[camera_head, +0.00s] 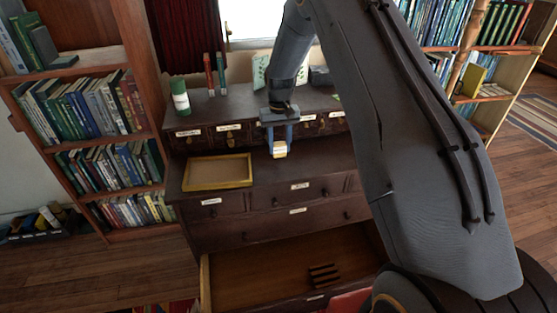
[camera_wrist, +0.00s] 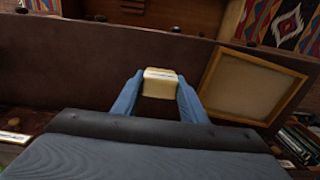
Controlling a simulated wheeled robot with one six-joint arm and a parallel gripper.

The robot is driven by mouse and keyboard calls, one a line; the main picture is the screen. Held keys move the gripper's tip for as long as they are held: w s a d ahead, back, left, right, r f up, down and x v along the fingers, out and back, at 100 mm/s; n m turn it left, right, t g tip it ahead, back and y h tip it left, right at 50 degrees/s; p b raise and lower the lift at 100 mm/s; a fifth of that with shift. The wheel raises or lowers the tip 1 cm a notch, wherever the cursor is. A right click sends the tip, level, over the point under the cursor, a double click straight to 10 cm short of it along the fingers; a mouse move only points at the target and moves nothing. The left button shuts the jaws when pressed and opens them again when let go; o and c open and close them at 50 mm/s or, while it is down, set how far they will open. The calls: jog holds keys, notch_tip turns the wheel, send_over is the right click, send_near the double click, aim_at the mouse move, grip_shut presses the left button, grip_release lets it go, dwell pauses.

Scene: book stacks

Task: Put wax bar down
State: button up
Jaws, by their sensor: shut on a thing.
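The wax bar (camera_head: 280,149) is a small cream-yellow block with a pale top. My gripper (camera_head: 279,141) is shut on it, with one blue finger on each side. In the wrist view the wax bar (camera_wrist: 159,84) sits between the two fingertips (camera_wrist: 159,90), over the dark wooden desktop. The bar appears held above the desk (camera_head: 310,168); the exact gap beneath it cannot be told. A shallow tray with a yellow wooden frame (camera_head: 218,186) lies on the desktop, left of the gripper in the head view. The tray looks empty, and it also shows in the wrist view (camera_wrist: 253,122).
Small labelled drawers (camera_head: 188,140) line the desk's back. A green-and-white cylinder (camera_head: 180,98) and two upright slim objects stand above them. A lower drawer (camera_head: 258,278) is pulled open, with dark slats inside. Bookshelves flank the desk. Bare desktop surrounds the gripper.

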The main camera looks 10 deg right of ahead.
aim_at(279, 144)
jog(key=shift+f+p, duration=0.85)
jog(key=shift+f, duration=2.45)
jog(key=shift+f, duration=0.1)
jog(key=o, duration=1.2)
jog(key=shift+c, duration=0.2)
notch_tip(279, 144, up, 11)
jog(key=b, duration=0.3)
jog(key=shift+f, duration=0.1)
jog(key=shift+s+r+b, duration=0.1)
jog(key=shift+r+b, duration=0.3)
jog(key=shift+r, duration=0.25)
jog(key=s+r, duration=0.3)
jog(key=s, duration=1.4)
jog(key=s+r, duration=0.3)
jog(key=s, duration=1.4)
jog(key=shift+s+t, duration=0.4)
jog(key=shift+a, duration=0.1)
